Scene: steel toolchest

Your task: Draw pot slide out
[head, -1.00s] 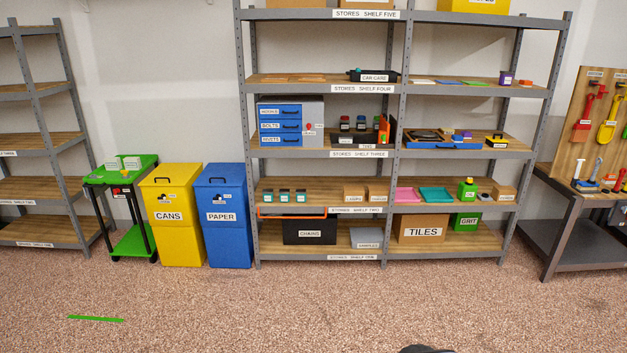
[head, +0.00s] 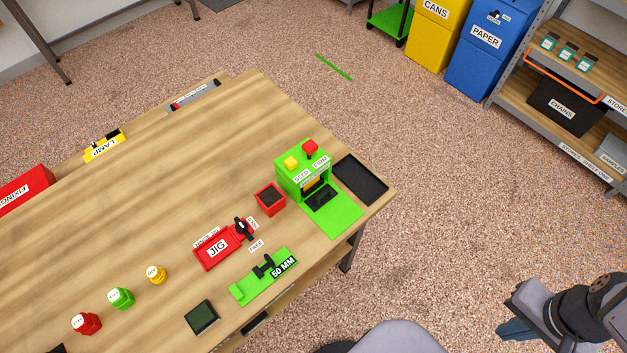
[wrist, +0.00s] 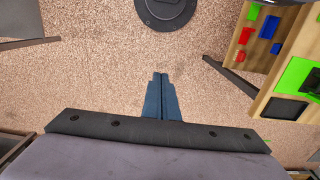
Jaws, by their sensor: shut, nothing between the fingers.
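A green machine (head: 301,172) stands near the right corner of the wooden workbench. It has a yellow and a red knob on top and a dark opening in its front. A dark slide-like part (head: 320,198) sits at that opening, over a flat green base (head: 336,218). I cannot tell for sure which part is the pot slide, or how far it is out. My gripper (head: 507,330) is off the bench, at the lower right over the floor, well apart from the machine. In the wrist view its blue fingers (wrist: 160,90) are shut and empty.
On the workbench (head: 210,155), a black tray (head: 361,180) lies beside the machine. A red box (head: 270,199), a red jig (head: 217,250), a green 50 MM gauge (head: 262,277) and several small bottles stand nearby. Open floor lies between the bench and my gripper.

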